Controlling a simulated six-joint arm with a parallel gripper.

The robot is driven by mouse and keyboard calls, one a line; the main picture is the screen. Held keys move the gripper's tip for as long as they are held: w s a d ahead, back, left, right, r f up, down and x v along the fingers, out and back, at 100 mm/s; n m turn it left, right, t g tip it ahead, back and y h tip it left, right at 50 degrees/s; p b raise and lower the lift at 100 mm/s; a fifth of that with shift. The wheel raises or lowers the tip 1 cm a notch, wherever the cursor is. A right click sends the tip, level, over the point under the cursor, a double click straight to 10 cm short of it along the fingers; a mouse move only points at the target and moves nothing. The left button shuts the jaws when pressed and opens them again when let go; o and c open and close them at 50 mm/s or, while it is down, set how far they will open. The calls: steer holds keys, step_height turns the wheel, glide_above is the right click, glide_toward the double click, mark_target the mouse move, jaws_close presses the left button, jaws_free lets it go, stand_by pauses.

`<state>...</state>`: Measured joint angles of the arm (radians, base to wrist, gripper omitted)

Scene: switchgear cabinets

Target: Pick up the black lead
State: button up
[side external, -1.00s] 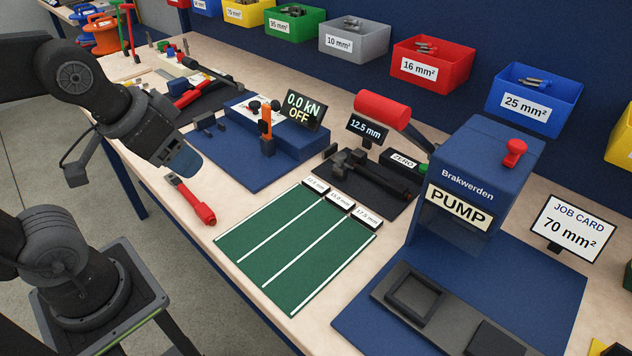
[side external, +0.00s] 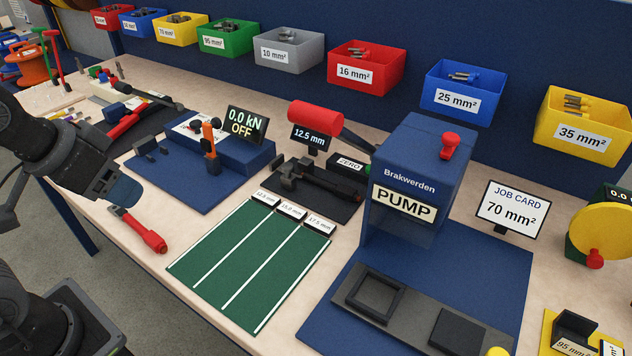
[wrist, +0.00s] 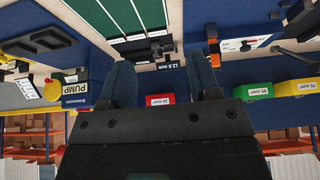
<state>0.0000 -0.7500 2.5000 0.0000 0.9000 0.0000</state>
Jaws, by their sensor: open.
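I cannot single out a black lead with certainty in either view. A long black-handled item (side external: 152,96) lies beside a red-handled tool (side external: 127,122) at the back left of the bench in the side view. My gripper (side external: 124,190) hangs over the front left edge of the bench, above a separate red-handled tool (side external: 144,231), and touches nothing visible. In the wrist view my gripper (wrist: 162,80) shows two fingers spread apart with nothing between them.
A blue test block (side external: 235,155) with an orange clamp stands behind the green mat (side external: 225,262). The blue pump press (side external: 415,175) stands to the right. Coloured lug bins (side external: 366,72) line the back wall.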

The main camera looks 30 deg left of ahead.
steer(key=shift+c, duration=0.7)
steer(key=w+d+r+m+g, duration=0.1)
steer(key=w+r+m, duration=0.35)
steer(key=w, duration=0.45)
steer(key=m+g, duration=0.5)
steer(key=m, duration=0.9)
glide_above(318, 178)
steer(key=shift+n, duration=0.25)
steer(key=f, duration=1.8)
steer(key=shift+s+f, duration=0.1)
steer(key=shift+s, duration=0.15)
steer(key=shift+w+f, duration=0.15)
steer(key=shift+f, duration=1.2)
steer(key=shift+w+f, duration=0.1)
steer(key=shift+f, duration=1.25)
